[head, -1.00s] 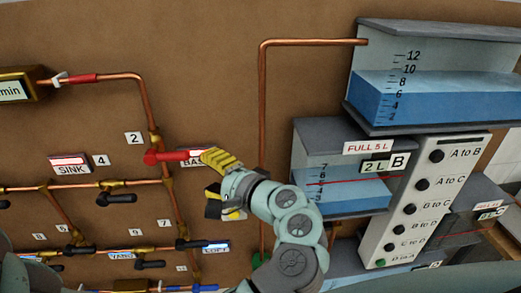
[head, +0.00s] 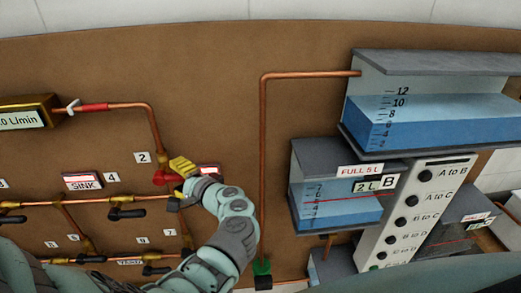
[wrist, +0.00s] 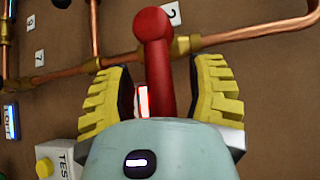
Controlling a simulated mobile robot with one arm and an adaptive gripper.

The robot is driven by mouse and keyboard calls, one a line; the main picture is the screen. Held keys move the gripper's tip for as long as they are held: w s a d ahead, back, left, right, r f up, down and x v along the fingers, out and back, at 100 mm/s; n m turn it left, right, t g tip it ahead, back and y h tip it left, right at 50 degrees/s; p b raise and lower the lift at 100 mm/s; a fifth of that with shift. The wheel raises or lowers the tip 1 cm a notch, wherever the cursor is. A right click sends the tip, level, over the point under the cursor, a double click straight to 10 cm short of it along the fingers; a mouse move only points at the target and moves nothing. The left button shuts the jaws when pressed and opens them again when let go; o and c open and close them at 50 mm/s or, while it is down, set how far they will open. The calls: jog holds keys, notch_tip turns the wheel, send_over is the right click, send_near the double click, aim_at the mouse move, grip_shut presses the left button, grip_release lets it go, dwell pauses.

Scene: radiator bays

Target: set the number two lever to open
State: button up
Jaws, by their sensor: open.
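The number two lever (head: 161,178) is red and sits on a brass valve in a copper pipe, just below the white "2" label (head: 143,157). In the wrist view the lever (wrist: 154,58) stands crosswise to the pipe. Its round hub is at the top and its handle runs down between my fingers. My gripper (head: 180,185) is open around the handle, with one yellow finger on each side. In the wrist view both fingers of my gripper (wrist: 160,80) look apart from the lever. The handle's far end is hidden by my gripper.
A SINK label (head: 82,181) and the "4" label (head: 112,177) are to the left, above a black lever (head: 126,214). A TEST button (wrist: 44,168) shows at the wrist view's lower left. Water tanks (head: 340,195) stand on the right.

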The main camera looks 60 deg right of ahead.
jog(key=shift+w+d+f+p, duration=0.15)
jog(key=shift+w+p, duration=0.2)
jog(key=shift+w, duration=0.65)
jog(key=shift+c, duration=0.4)
grip_shut()
